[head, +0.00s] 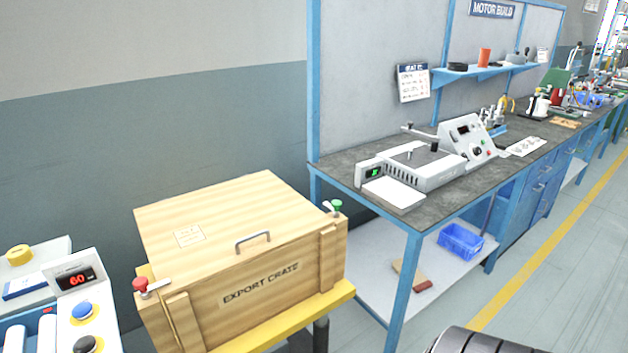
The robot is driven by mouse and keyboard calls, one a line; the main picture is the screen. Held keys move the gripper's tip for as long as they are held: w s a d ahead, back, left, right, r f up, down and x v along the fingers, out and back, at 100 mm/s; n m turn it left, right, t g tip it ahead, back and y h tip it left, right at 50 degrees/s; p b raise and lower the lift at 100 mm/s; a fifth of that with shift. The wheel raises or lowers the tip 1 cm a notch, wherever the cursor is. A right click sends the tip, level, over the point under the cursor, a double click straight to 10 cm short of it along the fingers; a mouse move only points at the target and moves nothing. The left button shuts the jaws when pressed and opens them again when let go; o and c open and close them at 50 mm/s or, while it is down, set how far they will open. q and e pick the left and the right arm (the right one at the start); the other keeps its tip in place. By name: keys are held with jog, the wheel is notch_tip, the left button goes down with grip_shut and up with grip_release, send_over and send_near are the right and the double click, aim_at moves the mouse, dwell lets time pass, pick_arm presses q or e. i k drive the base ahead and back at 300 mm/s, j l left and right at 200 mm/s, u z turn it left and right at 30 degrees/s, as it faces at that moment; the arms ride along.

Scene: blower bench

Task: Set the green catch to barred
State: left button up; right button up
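The green catch (335,206) sits at the top right front corner of the wooden export crate (262,288). It has a green knob and a small metal lever, whose tip points up and left toward the lid edge. It is too small to tell its setting for sure. A matching red catch (140,285) sits at the crate's left front corner, with its metal lever pointing right. The crate lid (215,225) is down and has a metal handle (253,241) at its front.
The crate stands on a yellow-topped stand (345,290). A control box with a red display (76,279) and blue and black knobs is at the left. A workbench (440,200) with a grey machine stands to the right.

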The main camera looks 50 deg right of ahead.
aim_at(335, 206)
jog(key=z, duration=1.8)
